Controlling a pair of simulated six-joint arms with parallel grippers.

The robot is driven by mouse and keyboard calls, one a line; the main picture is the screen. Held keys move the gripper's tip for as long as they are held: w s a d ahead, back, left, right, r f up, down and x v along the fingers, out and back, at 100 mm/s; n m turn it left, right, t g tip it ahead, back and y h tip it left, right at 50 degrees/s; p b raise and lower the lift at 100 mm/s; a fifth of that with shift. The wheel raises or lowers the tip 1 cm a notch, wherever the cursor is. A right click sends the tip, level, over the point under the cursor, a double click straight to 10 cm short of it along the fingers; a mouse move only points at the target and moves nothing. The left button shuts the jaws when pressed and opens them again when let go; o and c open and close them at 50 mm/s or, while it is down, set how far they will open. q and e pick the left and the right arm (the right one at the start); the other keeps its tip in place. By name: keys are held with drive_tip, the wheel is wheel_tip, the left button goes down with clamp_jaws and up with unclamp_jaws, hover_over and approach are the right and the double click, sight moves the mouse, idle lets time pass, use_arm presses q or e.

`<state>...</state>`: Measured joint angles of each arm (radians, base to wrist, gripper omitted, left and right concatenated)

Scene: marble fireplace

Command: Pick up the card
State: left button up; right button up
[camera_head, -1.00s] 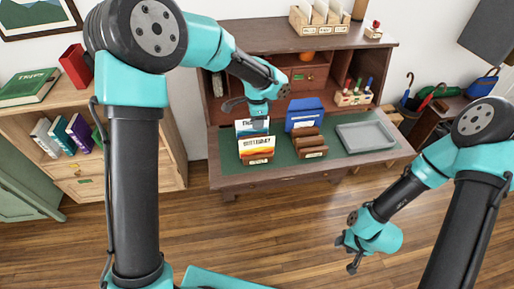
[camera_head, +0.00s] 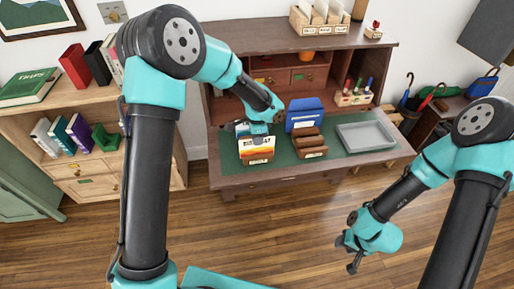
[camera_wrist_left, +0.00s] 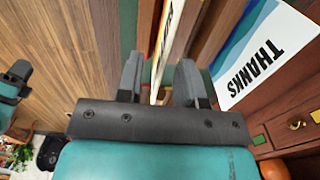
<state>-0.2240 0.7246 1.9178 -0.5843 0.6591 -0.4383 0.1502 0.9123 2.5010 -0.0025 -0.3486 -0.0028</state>
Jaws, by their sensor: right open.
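A white-and-orange card (camera_head: 256,146) stands in a wooden holder (camera_head: 258,160) on the desk's green mat. A blue-and-white card (camera_head: 242,127) stands behind it, partly hidden by my left gripper (camera_head: 258,129). In the left wrist view, the word THANKS shows on the blue-and-white card (camera_wrist_left: 258,55). There, my left gripper (camera_wrist_left: 160,78) is open, with the thin edge of the white-and-orange card (camera_wrist_left: 165,42) between its fingers and gaps at the sides. My right gripper (camera_head: 350,257) is open and empty above the wooden floor, away from the desk.
A brown slotted holder (camera_head: 310,146) and a blue box (camera_head: 304,115) stand just right of the cards. A grey tray (camera_head: 366,136) lies farther right on the desk (camera_head: 290,178). The desk's upper shelf (camera_head: 290,35) rises behind. A bookshelf (camera_head: 125,178) stands at the left.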

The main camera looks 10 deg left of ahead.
sight(257, 148)
use_arm(q)
wheel_tip(257, 148, down, 4)
drive_tip(key=shift+w+f, duration=0.1)
drive_tip(key=shift+f, duration=0.1)
idle(0.4)
clamp_jaws()
